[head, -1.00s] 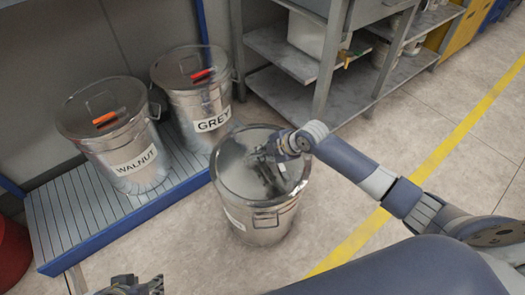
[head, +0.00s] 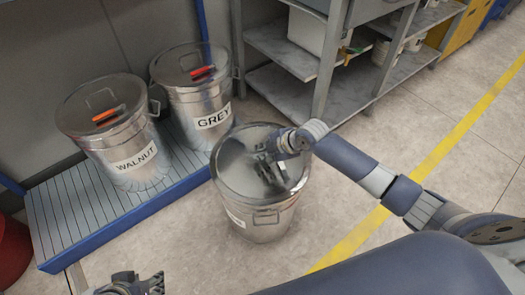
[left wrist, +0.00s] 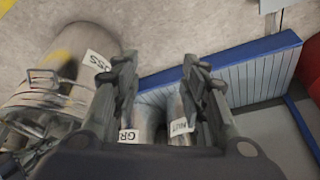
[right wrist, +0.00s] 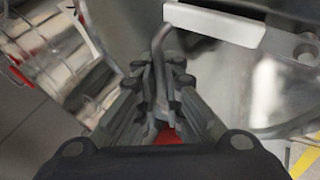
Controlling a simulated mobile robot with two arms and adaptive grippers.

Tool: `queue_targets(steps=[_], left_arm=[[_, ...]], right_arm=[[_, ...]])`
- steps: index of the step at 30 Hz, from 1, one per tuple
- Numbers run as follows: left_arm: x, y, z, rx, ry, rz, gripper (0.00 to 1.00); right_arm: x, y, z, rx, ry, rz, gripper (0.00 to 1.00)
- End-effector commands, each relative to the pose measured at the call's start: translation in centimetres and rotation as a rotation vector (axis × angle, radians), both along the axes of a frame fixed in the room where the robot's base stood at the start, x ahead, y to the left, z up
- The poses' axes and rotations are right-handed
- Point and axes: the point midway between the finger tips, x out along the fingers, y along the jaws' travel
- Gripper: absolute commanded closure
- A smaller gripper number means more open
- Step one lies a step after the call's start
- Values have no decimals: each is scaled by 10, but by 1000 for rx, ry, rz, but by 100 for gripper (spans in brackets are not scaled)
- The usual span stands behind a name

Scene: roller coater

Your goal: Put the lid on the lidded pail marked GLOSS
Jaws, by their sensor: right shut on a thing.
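The GLOSS pail (head: 262,222) is a shiny metal pail on the floor, right of the rack. Its GLOSS label (left wrist: 97,60) shows in the left wrist view. A grey metal lid (head: 234,165) lies over its mouth, about level with the rim; I cannot tell whether it is fully seated. My right gripper (head: 268,160) is above the lid, shut on its bent handle (right wrist: 160,55), which has a red part. The fingers hide some of the lid. My left gripper (head: 140,284) is open and empty at the bottom edge, with its fingers apart in the left wrist view (left wrist: 157,65).
The WALNUT pail (head: 133,160) and GREY pail (head: 212,122), both lidded, stand on a blue-edged slatted rack (head: 75,228). Grey shelving (head: 285,85) stands behind. A red container (head: 12,250) is at the left edge. Floor right of the pail is clear, with a yellow line.

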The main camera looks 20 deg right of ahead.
Motion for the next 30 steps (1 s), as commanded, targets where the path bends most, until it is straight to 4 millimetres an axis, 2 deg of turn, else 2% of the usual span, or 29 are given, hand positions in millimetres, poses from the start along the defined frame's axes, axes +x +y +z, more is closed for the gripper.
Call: queue_targets(steps=[16,30], left_arm=[[-16,4,-2,13,68,6,60],[-17,5,-2,13,70,7,60]], right_arm=[[1,0,2,2,-5,-1,100],[1,0,2,2,-5,-1,100]])
